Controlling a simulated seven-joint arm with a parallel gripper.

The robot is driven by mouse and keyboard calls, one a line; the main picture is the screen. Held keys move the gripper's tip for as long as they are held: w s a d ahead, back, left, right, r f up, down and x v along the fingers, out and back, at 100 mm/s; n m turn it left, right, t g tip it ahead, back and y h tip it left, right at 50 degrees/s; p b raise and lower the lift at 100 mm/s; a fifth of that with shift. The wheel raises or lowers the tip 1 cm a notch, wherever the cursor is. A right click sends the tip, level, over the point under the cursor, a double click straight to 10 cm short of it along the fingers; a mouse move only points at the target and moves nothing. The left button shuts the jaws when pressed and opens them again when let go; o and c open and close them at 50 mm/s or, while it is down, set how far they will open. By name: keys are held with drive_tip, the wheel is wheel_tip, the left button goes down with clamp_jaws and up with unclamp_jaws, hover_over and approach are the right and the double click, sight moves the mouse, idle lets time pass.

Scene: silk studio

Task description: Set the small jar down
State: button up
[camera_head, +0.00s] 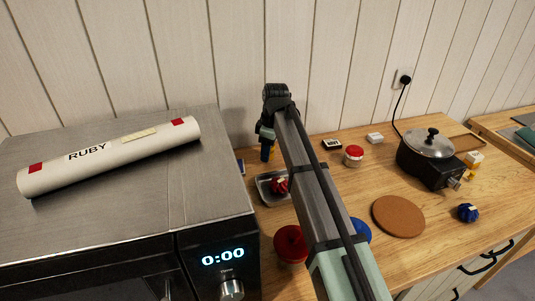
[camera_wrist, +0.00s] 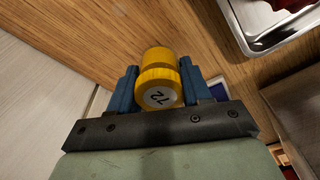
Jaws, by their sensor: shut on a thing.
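The small jar (camera_wrist: 160,80) is yellow with a rounded lid and a white label reading "72". In the wrist view it sits between the two blue fingers of my gripper (camera_wrist: 159,88), which are shut on it. Bare wooden tabletop (camera_wrist: 120,25) shows beyond the jar; I cannot tell how large the gap is. In the head view my gripper (camera_head: 267,147) points down near the back wall, just right of the microwave. The jar cannot be made out there.
A metal tray (camera_head: 264,193) with a red item lies right of the microwave (camera_head: 120,215), which carries a rolled tube (camera_head: 110,155). A red-lidded jar (camera_head: 353,156), cork mat (camera_head: 398,216) and black cooker (camera_head: 428,160) stand right. Bare wood lies between them.

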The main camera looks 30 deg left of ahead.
drive_tip(key=shift+f, duration=0.8)
drive_tip(key=shift+f, duration=0.15)
drive_tip(key=o, duration=1.1)
drive_tip(key=r, duration=0.4)
drive_tip(key=d+r, duration=0.1)
drive_tip(key=r, duration=0.7)
drive_tip(key=shift+w+d+r, duration=0.1)
drive_tip(key=shift+w+d, duration=0.1)
drive_tip(key=shift+d, duration=0.05)
